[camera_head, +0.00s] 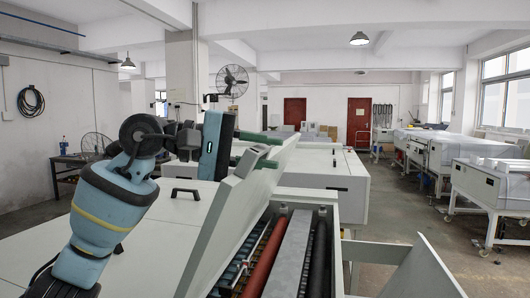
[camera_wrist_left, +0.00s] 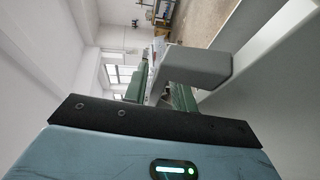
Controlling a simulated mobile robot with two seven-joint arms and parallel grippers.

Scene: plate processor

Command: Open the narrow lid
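The narrow lid (camera_head: 236,218) is a long pale panel. It stands tilted up along the left side of a machine bay, and a red roller (camera_head: 265,262) and a grey roller (camera_head: 292,255) show beside it. My left gripper (camera_head: 262,150) is at the lid's far upper end, its green fingers apart. In the left wrist view the green fingers (camera_wrist_left: 160,92) are also apart, close to a pale block-like part (camera_wrist_left: 197,66). Whether they touch the lid is hard to tell. My right gripper is in neither view.
A broad white cover (camera_head: 150,235) with a black handle (camera_head: 182,192) lies left of the lid. Another white machine cabinet (camera_head: 325,178) stands behind. A raised pale panel (camera_head: 415,270) is at the right front. Open floor lies further right.

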